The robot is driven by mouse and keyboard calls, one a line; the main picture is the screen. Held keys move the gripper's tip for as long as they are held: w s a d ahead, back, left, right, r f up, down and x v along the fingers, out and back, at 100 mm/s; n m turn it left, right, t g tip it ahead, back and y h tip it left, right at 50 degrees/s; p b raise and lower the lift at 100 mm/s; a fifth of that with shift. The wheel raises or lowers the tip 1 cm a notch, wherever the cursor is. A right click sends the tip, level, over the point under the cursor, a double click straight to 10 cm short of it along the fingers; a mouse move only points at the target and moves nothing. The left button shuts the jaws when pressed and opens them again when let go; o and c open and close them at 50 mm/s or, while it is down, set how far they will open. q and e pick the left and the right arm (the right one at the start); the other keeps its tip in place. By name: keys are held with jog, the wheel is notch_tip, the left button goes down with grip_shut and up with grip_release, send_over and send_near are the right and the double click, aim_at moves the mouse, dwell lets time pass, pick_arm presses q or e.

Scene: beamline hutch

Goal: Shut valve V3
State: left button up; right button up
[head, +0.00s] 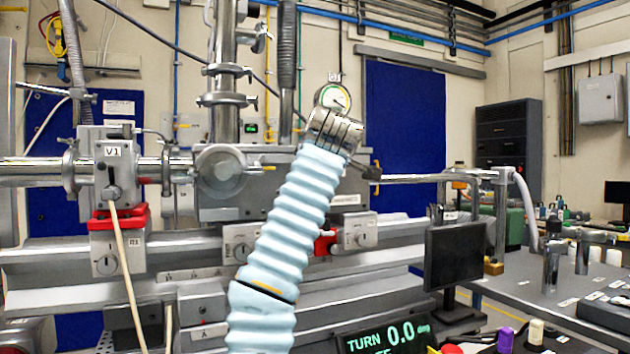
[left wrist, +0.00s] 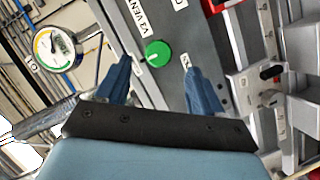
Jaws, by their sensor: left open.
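In the left wrist view a round green knob (left wrist: 157,53) sits on a grey panel, with a label strip (left wrist: 136,18) that seems to read V3 VENT. My left gripper (left wrist: 155,62) is open, its two blue fingers pointing at the panel. The knob shows in the gap between the fingertips, and neither finger appears to touch it. I cannot tell how far beyond the tips it lies. In the head view my arm's pale blue sleeve and metal wrist rise in front of the beamline and hide the gripper and the knob. My right gripper is not in view.
A round gauge (head: 333,97) stands just behind my wrist; it also shows in the left wrist view (left wrist: 54,48). A block labelled V1 (head: 114,165) is at the left. A display reading TURN 0.0 deg (head: 384,337) and a dark monitor (head: 455,253) stand at the lower right.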

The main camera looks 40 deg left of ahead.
pick_arm(q)
jog(key=v, duration=0.8)
jog(key=shift+s+d, duration=0.2)
